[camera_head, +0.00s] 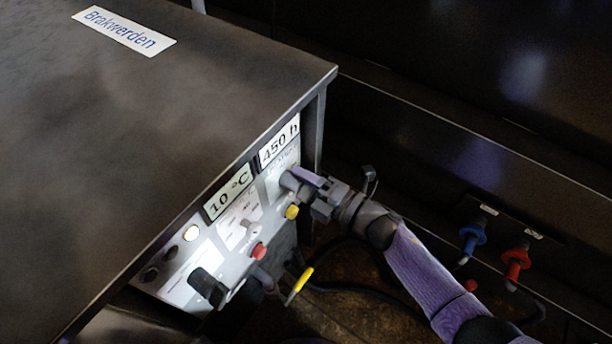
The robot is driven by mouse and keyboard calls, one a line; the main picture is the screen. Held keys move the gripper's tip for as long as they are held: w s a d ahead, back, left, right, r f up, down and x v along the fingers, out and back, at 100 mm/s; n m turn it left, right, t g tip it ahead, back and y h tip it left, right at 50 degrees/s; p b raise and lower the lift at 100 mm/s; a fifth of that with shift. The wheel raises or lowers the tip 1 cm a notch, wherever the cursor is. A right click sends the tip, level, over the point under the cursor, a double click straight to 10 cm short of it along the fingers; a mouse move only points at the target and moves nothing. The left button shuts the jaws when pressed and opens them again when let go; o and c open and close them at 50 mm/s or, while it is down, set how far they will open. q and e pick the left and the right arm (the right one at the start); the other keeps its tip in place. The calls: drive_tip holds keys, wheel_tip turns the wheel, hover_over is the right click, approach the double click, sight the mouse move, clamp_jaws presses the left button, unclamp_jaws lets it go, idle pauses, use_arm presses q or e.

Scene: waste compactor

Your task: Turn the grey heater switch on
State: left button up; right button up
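The control panel (229,264) is on the front side of a dark metal cabinet (190,110). My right gripper (297,180) reaches in from the right, with its fingertips at the panel's right part, just below the "450 h" display (279,145). The fingers hide what is behind them, and I cannot tell whether they are open, shut or holding anything. A small grey switch (250,226) shows on a white plate below the "10 °C" display (229,193), left of the gripper. I cannot read its label or position. My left gripper is not in view.
A black handle (208,287) sticks out lower left. A yellow lever (300,285) is below. Blue (472,239) and red (516,263) valves are at right.

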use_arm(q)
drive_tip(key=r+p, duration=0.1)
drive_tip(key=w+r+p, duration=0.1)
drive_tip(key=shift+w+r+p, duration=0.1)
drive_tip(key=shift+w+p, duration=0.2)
use_arm(e)
drive_tip(key=v, duration=1)
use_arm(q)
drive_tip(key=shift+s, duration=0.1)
use_arm(e)
drive_tip(key=shift+r, duration=0.1)
drive_tip(key=w+a+n+b, duration=0.1)
drive_tip(key=a+b, duration=0.1)
drive_tip(key=w+a+n+b, duration=0.2)
drive_tip(key=a, duration=0.1)
drive_tip(key=w+a+n+b, duration=0.1)
drive_tip(key=a, duration=0.2)
drive_tip(key=shift+w+a+n+b, duration=0.15)
drive_tip(key=shift+a+n+b, duration=0.1)
drive_tip(key=shift+n+b, duration=0.15)
drive_tip(key=shift+w+a+r, duration=0.1)
drive_tip(key=shift+w+a, duration=0.1)
drive_tip(key=shift+a, duration=0.05)
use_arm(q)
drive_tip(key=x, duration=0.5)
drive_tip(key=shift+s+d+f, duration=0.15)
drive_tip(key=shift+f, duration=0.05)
use_arm(e)
drive_tip(key=shift+c, duration=0.2)
